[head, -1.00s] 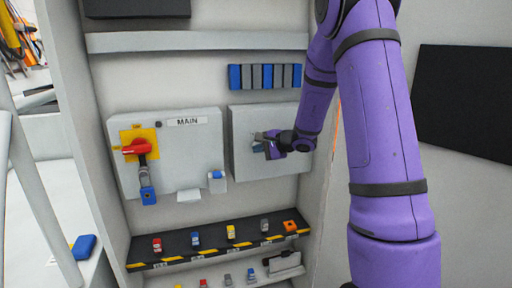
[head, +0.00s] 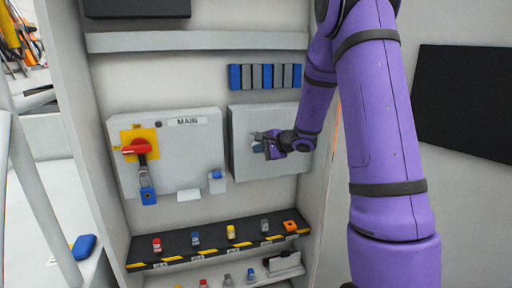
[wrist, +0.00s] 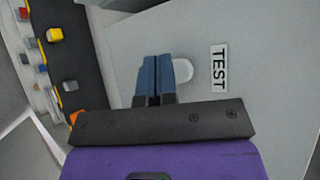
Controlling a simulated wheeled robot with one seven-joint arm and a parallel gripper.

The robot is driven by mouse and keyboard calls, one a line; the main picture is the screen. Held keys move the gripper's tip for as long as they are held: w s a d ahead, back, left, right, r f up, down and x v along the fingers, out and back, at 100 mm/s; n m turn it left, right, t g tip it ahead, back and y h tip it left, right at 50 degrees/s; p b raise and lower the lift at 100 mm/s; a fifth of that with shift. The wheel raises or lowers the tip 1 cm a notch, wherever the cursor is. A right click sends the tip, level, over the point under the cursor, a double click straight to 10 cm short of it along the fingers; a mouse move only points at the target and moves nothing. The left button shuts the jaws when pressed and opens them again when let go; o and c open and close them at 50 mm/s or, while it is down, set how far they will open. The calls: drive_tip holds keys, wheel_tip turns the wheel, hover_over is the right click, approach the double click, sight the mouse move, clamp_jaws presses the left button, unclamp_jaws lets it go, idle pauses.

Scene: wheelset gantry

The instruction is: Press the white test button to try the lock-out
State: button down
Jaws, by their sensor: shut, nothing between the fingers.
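The white test button (wrist: 183,71) shows in the wrist view as a pale rounded shape beside a TEST label (wrist: 219,68) on a grey box (head: 240,160). My gripper (wrist: 153,68) is shut and empty. Its blue fingertips are over the left part of the button and hide some of it; whether they touch it I cannot tell. In the head view my gripper (head: 258,143) is at the front of the right grey box and hides the button. The red switch handle (head: 137,148) sits on a yellow plate on the MAIN box (head: 190,155), with a blue padlock (head: 148,196) hanging below it.
Below the boxes a dark shelf (head: 215,244) with yellow-black edging holds several coloured padlocks. A row of blue and grey blocks (head: 265,76) is above the right box. A blue object (head: 83,246) lies at the far left.

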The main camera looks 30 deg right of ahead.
drive_tip(key=shift+w+d, duration=0.15)
drive_tip(key=shift+w, duration=0.25)
drive_tip(key=shift+w+d, duration=0.1)
drive_tip(key=shift+w, duration=0.3)
idle(0.9)
drive_tip(key=shift+s, duration=0.1)
drive_tip(key=shift+s+a, duration=0.25)
drive_tip(key=shift+s, duration=0.45)
drive_tip(key=s, duration=0.2)
drive_tip(key=s+a, duration=0.1)
drive_tip(key=s, duration=0.1)
drive_tip(key=shift+s+a, duration=0.2)
drive_tip(key=shift+s, duration=0.2)
idle(0.9)
